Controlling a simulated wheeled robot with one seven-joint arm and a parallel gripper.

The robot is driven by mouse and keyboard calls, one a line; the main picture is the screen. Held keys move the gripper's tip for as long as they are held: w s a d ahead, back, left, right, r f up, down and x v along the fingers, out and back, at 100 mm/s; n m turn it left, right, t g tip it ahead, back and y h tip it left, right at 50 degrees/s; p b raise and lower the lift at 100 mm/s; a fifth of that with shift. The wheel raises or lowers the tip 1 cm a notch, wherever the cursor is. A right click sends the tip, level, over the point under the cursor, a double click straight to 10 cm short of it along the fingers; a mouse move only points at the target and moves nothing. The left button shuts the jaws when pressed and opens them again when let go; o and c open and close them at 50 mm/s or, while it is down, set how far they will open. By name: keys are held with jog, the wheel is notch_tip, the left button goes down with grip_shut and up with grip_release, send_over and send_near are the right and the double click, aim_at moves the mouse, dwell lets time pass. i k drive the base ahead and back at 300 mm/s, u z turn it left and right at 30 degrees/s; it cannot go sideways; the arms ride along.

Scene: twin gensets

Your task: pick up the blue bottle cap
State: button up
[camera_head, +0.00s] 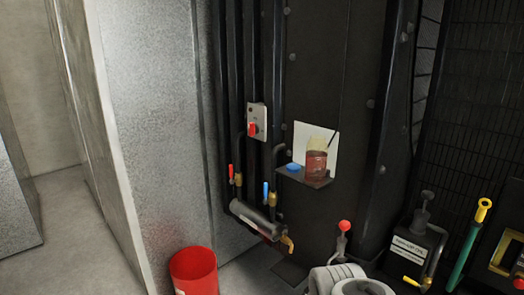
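The blue bottle cap (293,167) lies on the left part of a small dark shelf (315,181) fixed to the dark panel. A bottle with reddish-brown contents (316,160) stands on the shelf to the right of the cap. The cap and the bottle appear close but apart. My gripper is not in view, so its state does not show.
Dark vertical pipes (253,60) with red-handled and blue-handled valves (266,190) run left of the shelf. A red bucket (195,272) stands on the floor below. The space before the shelf looks clear.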

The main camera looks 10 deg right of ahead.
aim_at(293, 168)
jog(key=u, duration=0.5)
jog(key=i, duration=2.1)
jog(key=u, duration=0.4)
